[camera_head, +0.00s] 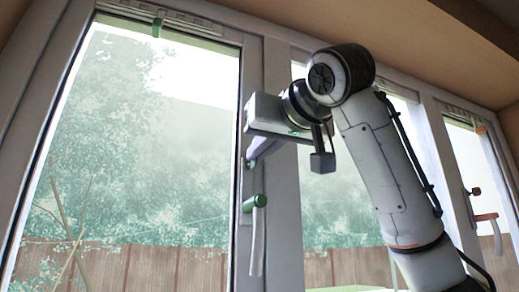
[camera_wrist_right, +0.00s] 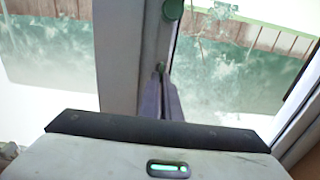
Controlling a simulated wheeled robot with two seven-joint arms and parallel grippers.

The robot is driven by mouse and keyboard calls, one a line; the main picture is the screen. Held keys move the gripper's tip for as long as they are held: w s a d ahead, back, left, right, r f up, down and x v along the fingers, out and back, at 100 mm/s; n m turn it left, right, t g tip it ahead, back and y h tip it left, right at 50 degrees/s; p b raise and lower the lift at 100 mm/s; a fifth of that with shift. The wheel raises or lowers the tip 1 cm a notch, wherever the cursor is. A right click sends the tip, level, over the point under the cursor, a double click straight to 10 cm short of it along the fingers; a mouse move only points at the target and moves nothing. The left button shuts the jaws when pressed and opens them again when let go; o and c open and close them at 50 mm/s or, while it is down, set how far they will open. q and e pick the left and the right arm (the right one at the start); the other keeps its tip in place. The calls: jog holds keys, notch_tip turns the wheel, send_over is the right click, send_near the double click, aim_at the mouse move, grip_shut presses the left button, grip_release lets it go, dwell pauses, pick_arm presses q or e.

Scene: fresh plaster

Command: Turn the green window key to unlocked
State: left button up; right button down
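The green window key (camera_head: 251,164) is on the white frame post, above the window handle with a green hub (camera_head: 255,202) and a pale lever hanging down. My right gripper (camera_head: 254,157) reaches the key from the right. In the right wrist view the key (camera_wrist_right: 160,68) shows as a small green bit at the tips of my right gripper (camera_wrist_right: 161,80). The two fingers are close together on it and hide most of it, so its turn angle is hard to tell. My left gripper is in neither view.
A second window at the right has an orange handle (camera_head: 485,217) and a brown-orange key (camera_head: 474,191). A green catch (camera_head: 157,27) sits at the top of the left window. The wooden reveal (camera_head: 400,40) runs overhead. Glass panes lie on both sides of the post.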

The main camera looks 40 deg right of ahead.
dwell(0.3)
jog(key=shift+f+m+b, duration=0.1)
jog(key=shift+m+b, duration=0.3)
jog(key=shift+m, duration=0.1)
jog(key=shift+d+f+m+b, duration=0.1)
jog(key=shift+m+b, duration=0.6)
jog(key=shift+m, duration=0.4)
jog(key=m+b, duration=0.1)
jog(key=m, duration=0.1)
jog(key=m+b, duration=0.1)
jog(key=m, duration=0.2)
jog(key=shift+s+d+f, duration=0.1)
jog(key=shift+d, duration=0.1)
jog(key=m, duration=0.2)
jog(key=m+b, duration=0.1)
jog(key=m, duration=0.2)
jog(key=shift+d+f+m, duration=0.15)
jog(key=shift+m, duration=0.15)
jog(key=shift+d+f+m+b, duration=0.15)
jog(key=shift+m+b, duration=0.2)
jog(key=shift+m, duration=1.65)
jog(key=c, duration=2)
grip_release()
jog(key=shift+s, duration=0.1)
